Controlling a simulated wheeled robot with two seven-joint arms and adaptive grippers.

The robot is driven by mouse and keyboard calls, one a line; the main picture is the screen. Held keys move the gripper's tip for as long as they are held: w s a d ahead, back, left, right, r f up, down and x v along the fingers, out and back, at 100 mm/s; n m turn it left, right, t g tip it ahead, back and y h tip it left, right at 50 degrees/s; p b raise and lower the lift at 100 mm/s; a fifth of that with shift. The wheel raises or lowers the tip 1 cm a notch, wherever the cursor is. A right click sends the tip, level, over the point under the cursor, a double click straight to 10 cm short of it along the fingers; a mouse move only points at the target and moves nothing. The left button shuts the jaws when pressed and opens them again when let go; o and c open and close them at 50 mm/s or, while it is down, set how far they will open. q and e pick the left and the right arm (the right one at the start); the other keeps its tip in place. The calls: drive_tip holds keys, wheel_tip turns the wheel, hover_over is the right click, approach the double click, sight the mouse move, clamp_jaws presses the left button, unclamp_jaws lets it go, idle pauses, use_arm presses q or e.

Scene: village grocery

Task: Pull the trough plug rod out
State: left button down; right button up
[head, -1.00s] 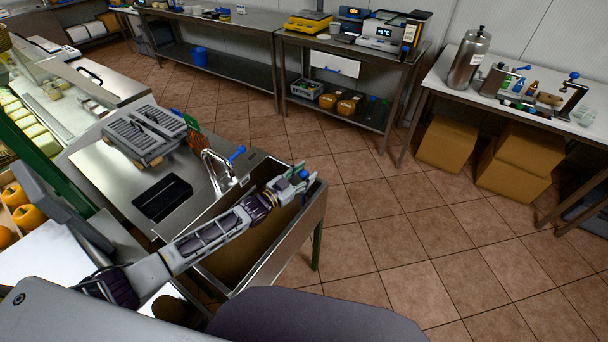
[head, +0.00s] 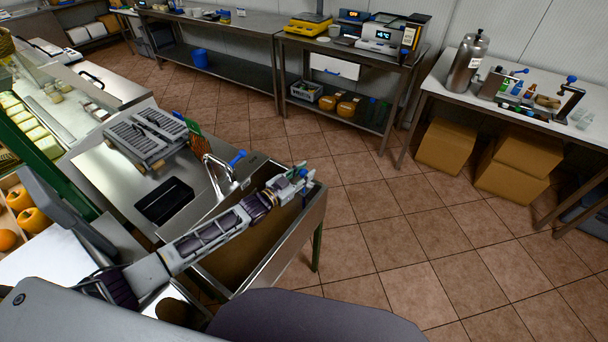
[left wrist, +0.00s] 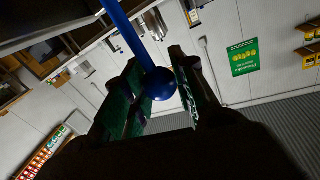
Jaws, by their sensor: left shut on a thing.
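The steel trough (head: 292,235) stands at the centre-left in the head view, with my left arm reaching across it. My left gripper (head: 299,177) is over the trough's far right corner. In the left wrist view, my left gripper (left wrist: 160,88) is shut on the blue ball knob of the plug rod (left wrist: 130,35). The ball sits between the two dark green fingers, and the straight blue rod runs up and left from it. The rod's far end and the plug are out of the wrist view. In the head view, the gripper hides most of the rod. My right gripper is not in view.
A tap with a blue lever (head: 237,159) stands at the trough's left edge, close to my left arm. The tiled floor to the right is clear.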

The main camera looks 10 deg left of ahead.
use_arm(q)
drive_tip(key=shift+r+p, duration=0.3)
drive_tip(key=shift+r, duration=0.35)
drive_tip(key=shift+w+r, duration=0.1)
drive_tip(key=shift+r, duration=0.05)
drive_tip(key=c, duration=1.6)
unclamp_jaws()
drive_tip(key=o, duration=0.5)
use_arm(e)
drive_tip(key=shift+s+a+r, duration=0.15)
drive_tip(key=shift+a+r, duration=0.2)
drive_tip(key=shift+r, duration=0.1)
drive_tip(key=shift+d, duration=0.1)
use_arm(q)
drive_tip(key=shift+v, duration=1.05)
drive_tip(key=v, duration=1)
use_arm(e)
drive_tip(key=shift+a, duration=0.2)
